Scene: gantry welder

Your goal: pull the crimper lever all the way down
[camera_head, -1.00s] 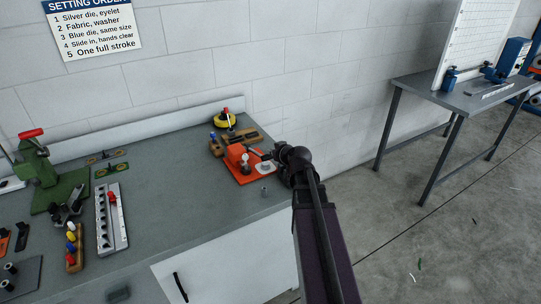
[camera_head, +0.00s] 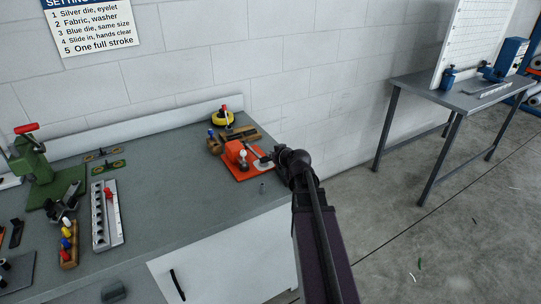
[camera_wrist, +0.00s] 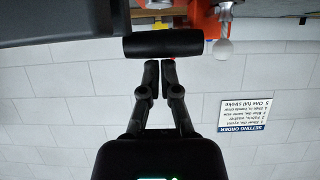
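The crimper is an orange-red device (camera_head: 235,152) on an orange base plate (camera_head: 240,176) near the right end of the bench. Part of it shows at the top of the wrist view (camera_wrist: 203,18), where the picture is upside down. A black cylindrical grip (camera_wrist: 163,46), apparently the lever's handle, lies crosswise just beyond my fingertips. My gripper (camera_wrist: 159,65) has its two fingers almost together, with their tips at the grip's near edge. I cannot tell whether they touch it. In the head view my dark wrist hides the gripper and the lever's end.
A green press (camera_head: 38,165) with a red handle stands at the bench's left. A grey slotted rack (camera_head: 106,222) and a wooden block of colored pegs (camera_head: 68,250) stand near it. Another table (camera_head: 460,96) stands right.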

